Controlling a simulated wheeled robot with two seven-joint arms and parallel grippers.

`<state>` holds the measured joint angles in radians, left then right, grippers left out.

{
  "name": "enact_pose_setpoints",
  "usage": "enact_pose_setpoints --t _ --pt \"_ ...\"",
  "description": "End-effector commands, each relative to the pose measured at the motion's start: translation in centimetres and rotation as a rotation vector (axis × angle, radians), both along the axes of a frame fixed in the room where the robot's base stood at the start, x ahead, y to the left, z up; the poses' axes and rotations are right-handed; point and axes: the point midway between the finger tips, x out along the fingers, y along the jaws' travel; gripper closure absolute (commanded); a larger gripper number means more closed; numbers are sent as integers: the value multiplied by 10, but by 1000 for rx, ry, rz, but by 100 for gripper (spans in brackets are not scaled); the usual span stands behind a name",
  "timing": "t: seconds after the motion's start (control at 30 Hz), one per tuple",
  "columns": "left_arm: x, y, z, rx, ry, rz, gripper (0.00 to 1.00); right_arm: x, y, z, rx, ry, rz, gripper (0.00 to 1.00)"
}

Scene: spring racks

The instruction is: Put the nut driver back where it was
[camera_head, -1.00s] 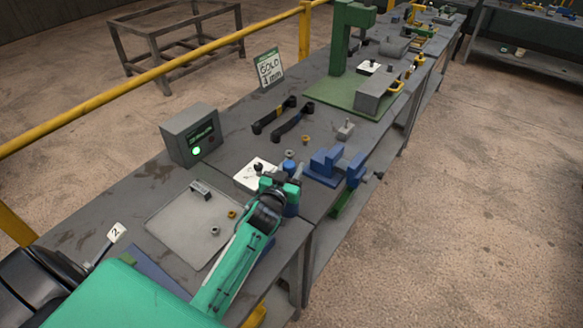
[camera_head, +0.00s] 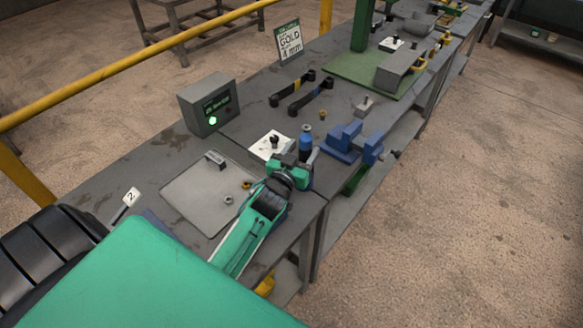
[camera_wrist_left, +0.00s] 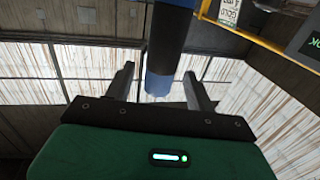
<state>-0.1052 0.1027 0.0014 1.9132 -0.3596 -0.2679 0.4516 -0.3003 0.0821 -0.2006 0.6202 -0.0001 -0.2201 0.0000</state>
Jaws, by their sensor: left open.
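In the left wrist view, a thick blue cylinder, dark higher up, (camera_wrist_left: 167,45) comes down between the two spread fingers of my left gripper (camera_wrist_left: 160,88). Gaps show on both sides of it, so the gripper is open around it. My right gripper is not in view.
A white card (camera_head: 266,148) with a dark part lies left of the gripper. A grey mat (camera_head: 195,200) holds small nuts and a block. A blue vise (camera_head: 352,145) stands close to the right. A grey box with a green light (camera_head: 208,105) is further back.

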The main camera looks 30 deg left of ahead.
Motion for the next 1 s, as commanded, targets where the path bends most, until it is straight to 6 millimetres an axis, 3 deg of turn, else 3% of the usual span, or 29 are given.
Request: enact_pose_setpoints --t 0.2,0.4,1.0 --pt "-43 -4 -3 1 2 1 45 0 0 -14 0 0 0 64" --pt "-67 -6 -1 0 1 0 45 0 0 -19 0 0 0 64" --pt "-76 -6 1 0 0 1 45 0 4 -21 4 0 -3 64"
